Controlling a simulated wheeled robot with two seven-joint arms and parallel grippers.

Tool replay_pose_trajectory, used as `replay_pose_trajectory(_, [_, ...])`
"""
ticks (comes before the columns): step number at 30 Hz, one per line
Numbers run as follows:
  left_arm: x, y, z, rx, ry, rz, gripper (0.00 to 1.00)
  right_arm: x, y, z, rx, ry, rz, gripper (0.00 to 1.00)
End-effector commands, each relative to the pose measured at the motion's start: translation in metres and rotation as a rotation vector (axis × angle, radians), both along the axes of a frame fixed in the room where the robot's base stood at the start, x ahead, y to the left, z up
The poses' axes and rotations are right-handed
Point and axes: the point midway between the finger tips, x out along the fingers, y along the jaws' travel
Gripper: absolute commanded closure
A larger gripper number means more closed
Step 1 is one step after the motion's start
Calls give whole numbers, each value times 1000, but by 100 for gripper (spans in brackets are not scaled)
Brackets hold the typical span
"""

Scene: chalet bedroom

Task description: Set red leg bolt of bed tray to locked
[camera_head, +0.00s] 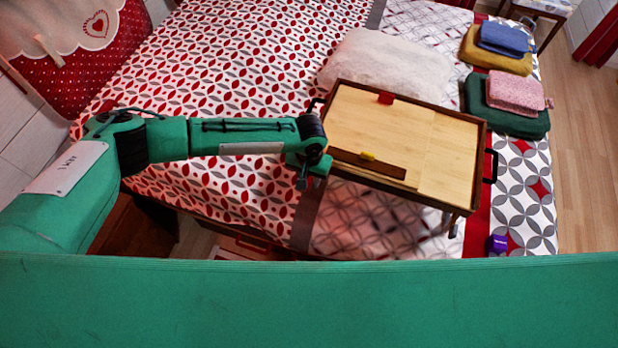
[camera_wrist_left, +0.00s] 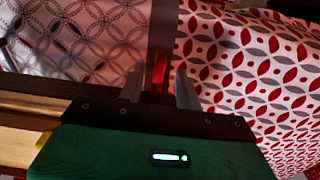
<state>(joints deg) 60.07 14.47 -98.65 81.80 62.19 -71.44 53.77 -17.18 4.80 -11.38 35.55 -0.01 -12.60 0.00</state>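The wooden bed tray (camera_head: 450,140) stands on the bed, with a dark frame and pale top. My left gripper (camera_head: 306,182) is at the tray's front left corner, pointing down. In the left wrist view a small upright red piece, apparently the red leg bolt (camera_wrist_left: 159,68), shows between the two grey fingers of my left gripper (camera_wrist_left: 160,80). The fingers are apart, with visible gaps on both sides of the red piece. The bolt is hidden in the head view, and its locked or unlocked position cannot be told. My right gripper is not in view.
A red tab (camera_head: 386,97) is on the tray's back edge and a yellow tab (camera_head: 367,156) near its front. A white pillow (camera_head: 375,62) lies behind the tray. Folded cloths (camera_head: 505,118) lie to the right, and a purple box (camera_head: 497,244) is near the bed's front right.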

Motion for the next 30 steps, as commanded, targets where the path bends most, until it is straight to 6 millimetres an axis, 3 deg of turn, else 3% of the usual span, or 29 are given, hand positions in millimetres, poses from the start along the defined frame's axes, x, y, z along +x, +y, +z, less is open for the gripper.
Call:
replay_pose_trajectory(6, [0, 0, -22, 0, 1, 1, 65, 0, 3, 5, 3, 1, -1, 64])
replay_pose_trajectory(16, [0, 0, -26, -1, -1, 0, 65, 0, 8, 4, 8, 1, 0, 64])
replay_pose_trajectory(22, [0, 0, -26, -1, -1, 0, 100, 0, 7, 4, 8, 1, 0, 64])
replay_pose_trajectory(30, [7, -3, -28, -1, -2, 1, 100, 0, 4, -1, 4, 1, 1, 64])
